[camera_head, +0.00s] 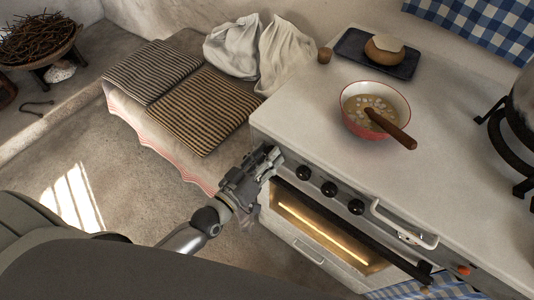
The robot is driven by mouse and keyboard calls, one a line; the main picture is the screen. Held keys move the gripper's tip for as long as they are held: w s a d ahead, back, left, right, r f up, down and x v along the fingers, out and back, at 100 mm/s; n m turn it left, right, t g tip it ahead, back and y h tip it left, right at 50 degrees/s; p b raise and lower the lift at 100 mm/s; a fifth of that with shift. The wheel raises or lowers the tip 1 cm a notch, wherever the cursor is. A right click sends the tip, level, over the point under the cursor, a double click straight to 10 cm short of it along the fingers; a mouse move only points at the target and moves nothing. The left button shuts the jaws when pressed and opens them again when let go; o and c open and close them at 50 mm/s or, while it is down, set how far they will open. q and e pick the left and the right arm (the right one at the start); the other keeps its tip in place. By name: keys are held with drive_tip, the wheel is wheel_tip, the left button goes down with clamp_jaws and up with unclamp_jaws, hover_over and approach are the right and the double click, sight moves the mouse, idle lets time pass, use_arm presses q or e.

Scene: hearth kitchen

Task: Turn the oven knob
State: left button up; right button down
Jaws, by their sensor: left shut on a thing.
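The oven (310,217) stands below the white counter, with a lit strip glowing behind its front. A row of black knobs runs along its upper front edge; three show clearly, the nearest to my gripper being this knob (304,172). My left gripper (270,158) is at the left end of this row, against the front panel. It is shut on what appears to be the leftmost oven knob, which the fingers hide. My right gripper is not in view.
The white counter (440,100) holds a red bowl (362,128) of soup with a wooden spoon, and a dark tray (353,45) with a round pot. A white handle (402,232) sticks out right of the knobs. Folded striped cloths (205,112) lie on the left bench.

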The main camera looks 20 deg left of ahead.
use_arm(q)
drive_tip(key=n, duration=0.3)
drive_tip(key=shift+n, duration=2.2)
drive_tip(key=o, duration=1)
drive_tip(key=shift+o, duration=0.2)
drive_tip(key=v, duration=1.2)
